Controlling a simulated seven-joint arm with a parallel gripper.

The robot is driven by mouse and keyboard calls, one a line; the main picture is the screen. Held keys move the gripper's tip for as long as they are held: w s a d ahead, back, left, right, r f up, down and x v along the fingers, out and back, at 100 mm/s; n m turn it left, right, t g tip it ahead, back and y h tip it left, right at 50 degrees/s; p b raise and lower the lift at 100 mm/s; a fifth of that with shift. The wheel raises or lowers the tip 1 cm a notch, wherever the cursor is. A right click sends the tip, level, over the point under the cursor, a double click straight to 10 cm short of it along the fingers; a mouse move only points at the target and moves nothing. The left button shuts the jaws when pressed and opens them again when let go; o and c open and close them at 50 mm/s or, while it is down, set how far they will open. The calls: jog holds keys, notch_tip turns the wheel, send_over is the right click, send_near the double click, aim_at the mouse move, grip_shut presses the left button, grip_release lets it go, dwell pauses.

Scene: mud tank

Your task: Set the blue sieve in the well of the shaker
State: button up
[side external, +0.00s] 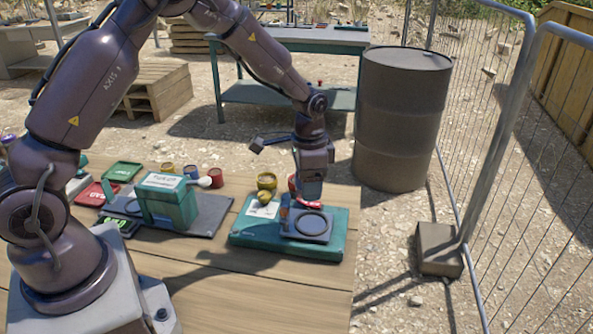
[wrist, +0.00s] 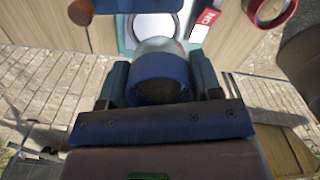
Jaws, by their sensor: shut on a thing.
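The blue sieve (wrist: 160,68) is a short blue cylinder between the two fingers of my gripper (wrist: 161,80) in the wrist view. My gripper is shut on it. In the side view my gripper (side external: 310,192) points down above the teal shaker (side external: 248,236). The shaker's grey plate carries a dark round ring, the well (side external: 310,222), at its right part. The gripper is over the back of this plate. The sieve is hard to make out there, so I cannot tell its gap to the well.
Yellow jars (side external: 266,182) and a red jar stand behind the shaker. A teal box (side external: 168,202) on a dark base is to the left, with red and green trays beyond. A brown barrel (side external: 402,118) and a wire fence stand past the table's right edge. The front table is clear.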

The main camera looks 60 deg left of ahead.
jog(key=shift+w+d+f, duration=0.15)
jog(key=shift+d, duration=0.45)
jog(key=shift+f, duration=0.25)
send_over(312, 224)
jog(key=shift+f, duration=2.35)
jog(key=shift+f, duration=1.1)
jog(key=o, duration=1.2)
jog(key=shift+o, duration=0.2)
jog(key=shift+r, duration=3.8)
